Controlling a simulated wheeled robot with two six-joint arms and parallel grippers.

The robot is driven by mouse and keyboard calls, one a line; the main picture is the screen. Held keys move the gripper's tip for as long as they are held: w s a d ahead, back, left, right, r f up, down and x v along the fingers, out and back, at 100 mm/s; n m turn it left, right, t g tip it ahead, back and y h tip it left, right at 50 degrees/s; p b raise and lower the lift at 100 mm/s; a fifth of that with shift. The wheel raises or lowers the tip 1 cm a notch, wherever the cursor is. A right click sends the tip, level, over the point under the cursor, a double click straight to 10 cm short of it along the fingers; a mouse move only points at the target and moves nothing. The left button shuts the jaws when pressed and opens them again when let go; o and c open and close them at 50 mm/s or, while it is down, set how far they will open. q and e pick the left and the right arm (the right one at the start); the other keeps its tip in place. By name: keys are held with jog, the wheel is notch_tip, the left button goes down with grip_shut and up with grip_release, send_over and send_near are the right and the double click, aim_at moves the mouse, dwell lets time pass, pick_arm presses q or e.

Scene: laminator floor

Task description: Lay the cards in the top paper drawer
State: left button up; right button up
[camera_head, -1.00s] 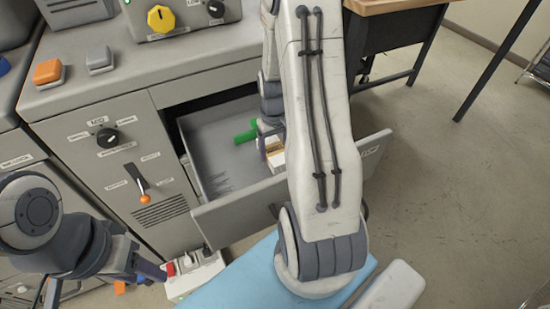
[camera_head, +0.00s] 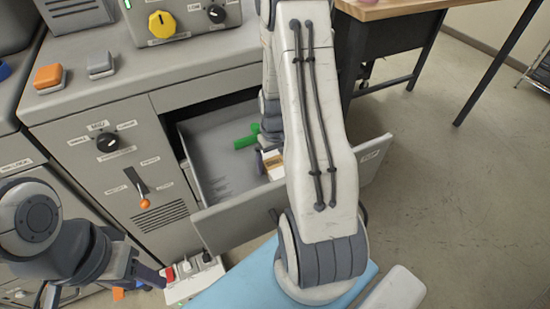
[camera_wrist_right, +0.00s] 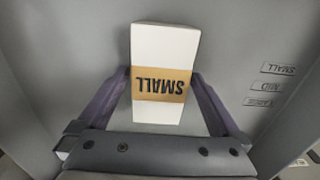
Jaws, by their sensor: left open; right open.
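The cards (camera_head: 273,162) are a white stack with a tan band; in the right wrist view the stack (camera_wrist_right: 165,45) reads SMALL. The stack is inside the open paper drawer (camera_head: 215,160), and appears to lie on the drawer floor. My right gripper (camera_wrist_right: 160,76) is open, with one purple finger on each side of the stack's near part. My right arm hides part of the drawer and of this gripper in the head view. My left gripper (camera_head: 150,276) is low at the left, outside the drawer; its fingertips are hard to make out.
A green piece (camera_head: 246,139) is in the drawer, beside the stack. Size marks (camera_wrist_right: 270,88) are on the drawer floor. The cabinet front has a knob (camera_head: 107,142) and an orange-tipped lever (camera_head: 143,200).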

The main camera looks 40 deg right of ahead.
aim_at(275, 162)
notch_tip(275, 162, up, 12)
jog(key=shift+r, duration=0.15)
jog(key=a+r+n, duration=0.3)
jog(key=a, duration=0.9)
jog(key=s+a+r+n, duration=0.1)
jog(key=s+a, duration=0.2)
jog(key=a, duration=0.2)
jog(key=s+a+r+n, duration=0.1)
jog(key=s+a+n, duration=0.1)
jog(key=a, duration=0.3)
jog(key=s+a+r+n, duration=0.1)
jog(key=s+a, duration=0.3)
jog(key=a, duration=0.1)
jog(key=shift+s+a+r+n+y, duration=0.1)
jog(key=shift+a+r+n+y, duration=0.2)
jog(key=shift+r+y, duration=0.1)
jog(key=s+a+n, duration=0.2)
jog(key=s+a, duration=0.1)
jog(key=s, duration=0.4)
jog(key=shift+r, duration=0.25)
